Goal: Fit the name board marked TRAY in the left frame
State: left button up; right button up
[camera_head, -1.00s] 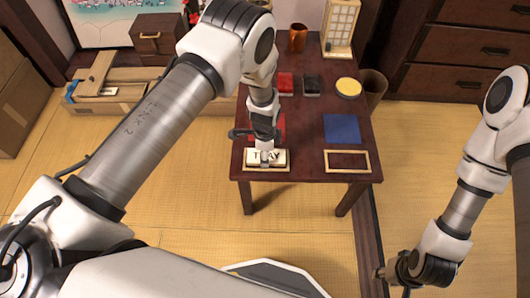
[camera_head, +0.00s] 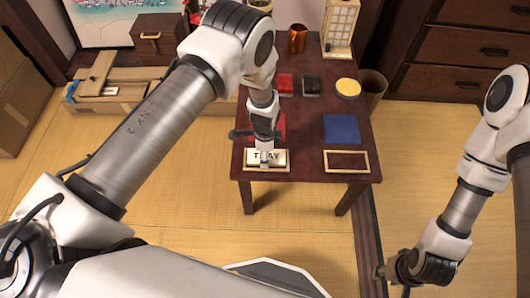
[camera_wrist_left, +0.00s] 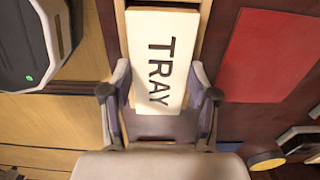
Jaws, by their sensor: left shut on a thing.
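The cream name board marked TRAY (camera_head: 280,155) is over the light wooden left frame (camera_head: 287,170) at the table's front left. In the left wrist view the board (camera_wrist_left: 163,30) lies between the frame's side strips (camera_wrist_left: 206,12), with its near end between my fingers. I cannot tell whether it is fully seated. My left gripper (camera_wrist_left: 162,100) is shut on the board; it also shows in the head view (camera_head: 264,160), partly covering the board and frame. The right frame (camera_head: 346,171) is empty. My right gripper (camera_head: 381,273) is away from the table, low right; its jaw opening is unclear.
The dark red table (camera_head: 308,138) holds a blue square (camera_head: 342,128), a red square (camera_wrist_left: 270,55) partly behind my left gripper, red and black boxes (camera_head: 311,87), a round yellow-topped item (camera_head: 347,88), a copper cup (camera_head: 297,38) and a lantern (camera_head: 340,28). Tatami floor lies around.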

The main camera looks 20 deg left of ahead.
pick_arm(q)
jog(key=shift+f, duration=0.35)
dwell(0.3)
jog(key=o, duration=1.2)
notch_tip(320, 180, up, 12)
jog(key=shift+r, duration=0.1)
